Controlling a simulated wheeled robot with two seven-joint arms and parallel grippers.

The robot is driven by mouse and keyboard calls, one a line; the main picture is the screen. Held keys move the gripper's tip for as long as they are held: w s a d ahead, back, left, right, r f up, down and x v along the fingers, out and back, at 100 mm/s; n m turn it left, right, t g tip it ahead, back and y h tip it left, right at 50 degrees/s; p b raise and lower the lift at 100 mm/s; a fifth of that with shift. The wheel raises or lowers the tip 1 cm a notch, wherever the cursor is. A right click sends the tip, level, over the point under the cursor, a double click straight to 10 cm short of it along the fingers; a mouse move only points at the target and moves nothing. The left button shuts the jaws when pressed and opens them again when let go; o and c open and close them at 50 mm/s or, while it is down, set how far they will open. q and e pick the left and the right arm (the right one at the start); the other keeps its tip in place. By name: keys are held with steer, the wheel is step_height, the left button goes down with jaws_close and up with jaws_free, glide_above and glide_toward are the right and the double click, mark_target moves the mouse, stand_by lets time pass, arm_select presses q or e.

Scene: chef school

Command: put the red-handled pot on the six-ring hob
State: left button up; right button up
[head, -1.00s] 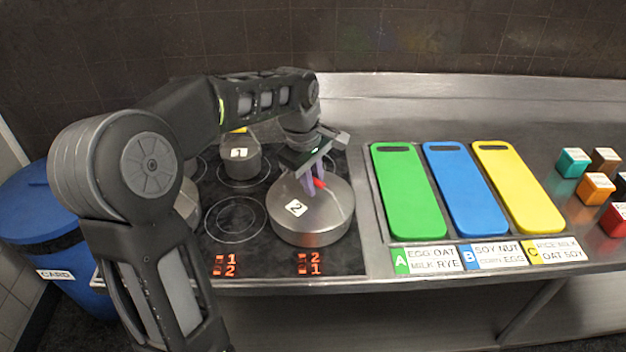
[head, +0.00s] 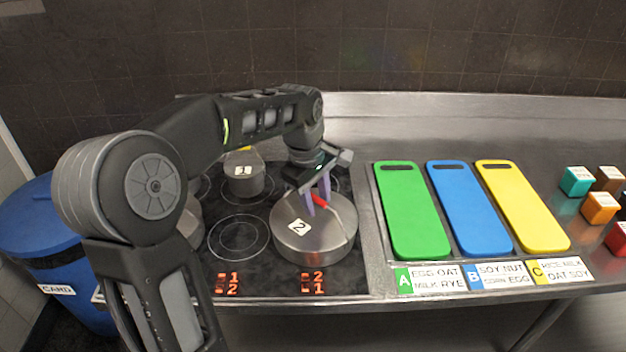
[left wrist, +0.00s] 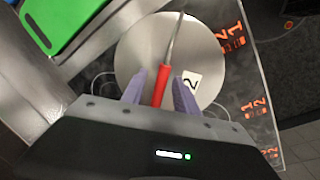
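The red-handled pot (head: 305,243) is a wide silver pan with a "2" label, resting on the front right of the black hob (head: 240,268). Its red handle shows at the fingers in the head view and in the left wrist view (left wrist: 162,84). My left gripper (head: 317,205) is over the pot, its two purple fingers pointing down. In the left wrist view the gripper (left wrist: 160,90) has a finger on each side of the red handle, with gaps visible, so it looks open around it. My right gripper is not in view.
A smaller grey pot labelled "1" (head: 243,183) stands behind on the hob. Another pot is partly hidden by my left arm. Green (head: 412,215), blue (head: 468,210) and yellow (head: 520,205) boards lie right of the hob. Several coloured cubes (head: 577,181) stand at far right.

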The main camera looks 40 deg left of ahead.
mark_target(310, 223)
arm_select(q)
step_height(310, 223, up, 11)
steer(key=s, duration=0.2)
steer(key=shift+a+r, duration=0.15)
steer(key=shift+r, duration=0.05)
steer(key=shift+s, duration=0.1)
stand_by(0.4)
